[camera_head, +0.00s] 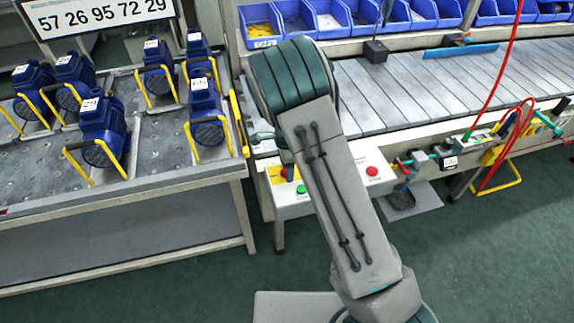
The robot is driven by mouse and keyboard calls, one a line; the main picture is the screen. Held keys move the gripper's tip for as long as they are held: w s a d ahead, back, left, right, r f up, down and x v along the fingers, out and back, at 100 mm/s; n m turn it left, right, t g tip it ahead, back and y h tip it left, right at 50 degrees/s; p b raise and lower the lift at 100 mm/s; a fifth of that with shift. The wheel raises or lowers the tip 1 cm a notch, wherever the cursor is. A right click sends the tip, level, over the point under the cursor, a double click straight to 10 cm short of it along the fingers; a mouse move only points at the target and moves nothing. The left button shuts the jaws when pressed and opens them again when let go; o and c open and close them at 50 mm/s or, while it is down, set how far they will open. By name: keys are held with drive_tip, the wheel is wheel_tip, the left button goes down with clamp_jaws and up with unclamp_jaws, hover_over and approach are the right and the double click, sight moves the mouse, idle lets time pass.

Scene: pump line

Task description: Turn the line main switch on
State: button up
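A pale control box (293,208) is fixed at the front edge of the line, partly hidden behind my arm. It carries a green button (301,189) left of my arm and a red button (372,171) right of it. My arm rises across the middle of the view and bends over beside the box. My gripper is hidden from view.
A roller conveyor (430,90) runs to the right, with blue bins (353,14) behind it. A table (150,180) at left holds several blue pumps (102,130) with yellow handles. Tools and a red hose (505,60) are at right. The green floor in front is mostly clear.

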wheel_tip(320, 180, up, 14)
drive_tip(key=b, duration=0.1)
idle(0.5)
drive_tip(key=shift+f, duration=0.15)
drive_tip(key=s+d+r+n+t+y, duration=0.1)
drive_tip(key=s+d+r+n, duration=0.6)
drive_tip(key=s+d+r, duration=0.4)
drive_tip(key=s+d+n+t, duration=0.1)
drive_tip(key=s+d+n, duration=0.1)
drive_tip(key=s+n, duration=0.2)
drive_tip(key=s+d+n+t+h, duration=0.1)
drive_tip(key=s+n, duration=0.3)
drive_tip(key=s, duration=0.7)
drive_tip(key=shift+s+d+f, duration=0.15)
drive_tip(key=shift+d+f, duration=0.1)
drive_tip(key=shift+d, duration=0.55)
